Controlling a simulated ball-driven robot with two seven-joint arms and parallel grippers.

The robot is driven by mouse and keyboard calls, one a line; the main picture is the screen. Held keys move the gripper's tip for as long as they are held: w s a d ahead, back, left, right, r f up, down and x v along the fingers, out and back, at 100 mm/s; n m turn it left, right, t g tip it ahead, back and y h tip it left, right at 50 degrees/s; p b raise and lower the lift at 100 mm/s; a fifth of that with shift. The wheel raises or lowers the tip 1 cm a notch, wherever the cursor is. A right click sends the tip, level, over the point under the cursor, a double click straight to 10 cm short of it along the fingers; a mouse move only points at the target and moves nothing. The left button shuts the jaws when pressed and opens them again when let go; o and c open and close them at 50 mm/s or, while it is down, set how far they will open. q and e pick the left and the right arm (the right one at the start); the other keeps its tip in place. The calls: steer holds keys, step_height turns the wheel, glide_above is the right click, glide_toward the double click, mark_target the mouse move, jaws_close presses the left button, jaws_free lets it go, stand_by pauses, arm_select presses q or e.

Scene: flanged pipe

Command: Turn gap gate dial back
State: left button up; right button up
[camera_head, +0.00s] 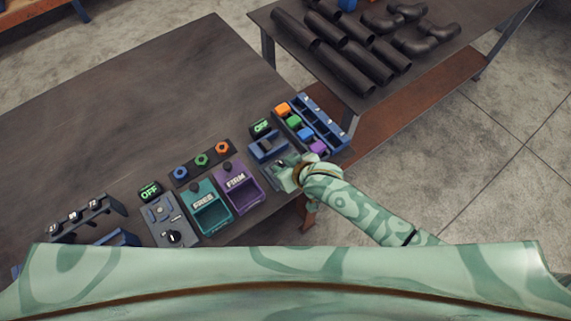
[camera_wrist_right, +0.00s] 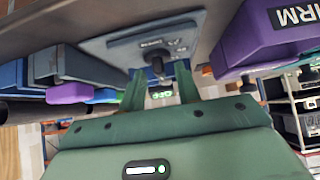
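My right gripper (camera_head: 284,167) reaches in from the right over a grey dial panel at the table's front edge. In the right wrist view the grey panel (camera_wrist_right: 115,45) carries a dark dial knob (camera_wrist_right: 157,68) with small lettering too blurred to read. The two green fingers of my right gripper (camera_wrist_right: 160,82) stand apart, one on each side of the knob, with gaps visible. In the head view my gripper largely hides this panel. A second grey panel with a black dial (camera_head: 173,237) sits further left. My left gripper is out of view.
A teal FREE bin (camera_head: 207,222) and purple FIRM bin (camera_head: 246,197) stand left of my gripper. A green OFF display (camera_head: 261,126) and blue rack with coloured blocks (camera_head: 337,128) lie behind it. Dark pipes (camera_head: 345,65) lie on another table. The back left tabletop is clear.

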jaws_close()
steer(key=shift+w+n, duration=0.1)
steer(key=shift+n, duration=0.2)
steer(key=shift+d+n+g+y, duration=0.1)
steer(key=shift+n+g+y, duration=0.3)
steer(key=shift+n+y, duration=0.1)
steer(key=shift+w+f+n+g+y, duration=0.2)
steer(key=shift+n+g+y, duration=0.2)
steer(key=shift+n, duration=0.4)
steer(key=n+g+y+b, duration=0.1)
steer(key=n+g+b, duration=0.1)
steer(key=b, duration=0.3)
steer(key=n+g+b, duration=0.2)
steer(key=n+b, duration=0.1)
steer(key=b, duration=0.3)
steer(key=shift+w+d+f+n+y+b, duration=0.1)
steer(key=shift+d+f+n+y+b, duration=0.1)
steer(key=shift+n+y+b, duration=0.15)
steer(key=shift+r+n+g+b, duration=0.3)
steer(key=shift+n+g+b, duration=0.25)
steer(key=shift+b, duration=0.25)
steer(key=shift+a, duration=0.1)
jaws_free()
